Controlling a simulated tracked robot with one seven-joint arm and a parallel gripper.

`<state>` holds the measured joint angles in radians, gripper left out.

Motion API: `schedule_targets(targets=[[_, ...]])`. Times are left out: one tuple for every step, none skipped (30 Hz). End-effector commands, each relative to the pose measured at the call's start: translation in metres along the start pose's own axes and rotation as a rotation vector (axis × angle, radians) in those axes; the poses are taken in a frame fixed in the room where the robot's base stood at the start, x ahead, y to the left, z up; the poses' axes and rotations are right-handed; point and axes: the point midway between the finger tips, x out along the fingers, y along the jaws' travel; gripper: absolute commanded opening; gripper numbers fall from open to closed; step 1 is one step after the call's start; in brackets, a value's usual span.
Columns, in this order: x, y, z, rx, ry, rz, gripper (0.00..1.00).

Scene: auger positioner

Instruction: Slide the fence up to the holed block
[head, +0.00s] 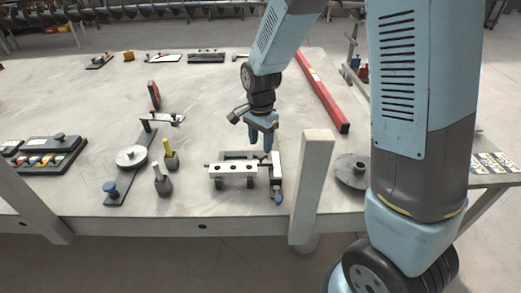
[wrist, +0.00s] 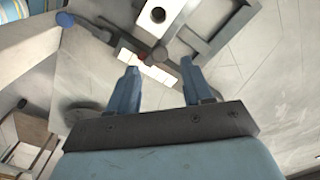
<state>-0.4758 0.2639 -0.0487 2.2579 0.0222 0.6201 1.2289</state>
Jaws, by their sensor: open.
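The holed block (head: 238,170) is a white bar with dark holes, on a dark fixture near the table's front edge. In the wrist view, part of the block (wrist: 158,14) and one hole show at the top. What looks like the fence (head: 277,178) is a dark bar with a blue knob (head: 278,197), just right of the block. In the wrist view the dark bar (wrist: 115,36) runs toward the blue knob (wrist: 65,19). Any gap between fence and block is unclear. My gripper (head: 261,145) is open and empty, pointing down above the fixture's back right.
A pale post (head: 312,185) stands close right of the fixture, with a grey disc (head: 351,169) beyond. Two small tools, one with a yellow handle (head: 170,155), stand at left. A long red bar (head: 322,93) lies behind right. The table's middle is clear.

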Motion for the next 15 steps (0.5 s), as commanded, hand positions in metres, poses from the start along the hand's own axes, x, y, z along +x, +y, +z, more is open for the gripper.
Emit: schedule_targets(targets=[[-0.011, 0.000, 0.000, 0.000, 0.001, -0.004, 0.50], [-0.018, -0.001, 0.000, 0.000, 0.001, -0.004, 0.50], [-0.026, -0.001, 0.000, 0.000, 0.001, -0.004, 0.50], [-0.032, -0.001, 0.000, 0.000, 0.001, -0.005, 0.50], [-0.037, -0.001, 0.000, 0.000, 0.001, -0.004, 0.50], [-0.045, -0.001, 0.000, 0.000, 0.001, -0.004, 0.50], [-0.050, 0.000, 0.000, 0.000, 0.001, -0.003, 0.50], [-0.055, 0.000, 0.000, 0.000, 0.001, -0.003, 0.50], [-0.062, 0.000, 0.000, 0.000, 0.001, -0.003, 0.50], [-0.066, 0.000, 0.000, 0.000, 0.001, -0.003, 0.50], [-0.070, -0.001, 0.000, 0.000, 0.001, -0.003, 0.50], [-0.075, 0.000, 0.000, 0.000, 0.000, -0.001, 0.50], [-0.078, 0.000, 0.000, 0.000, 0.000, -0.001, 0.50], [-0.081, 0.000, 0.000, 0.000, 0.000, -0.001, 0.50], [-0.084, 0.000, 0.000, 0.000, 0.000, -0.001, 0.50]])
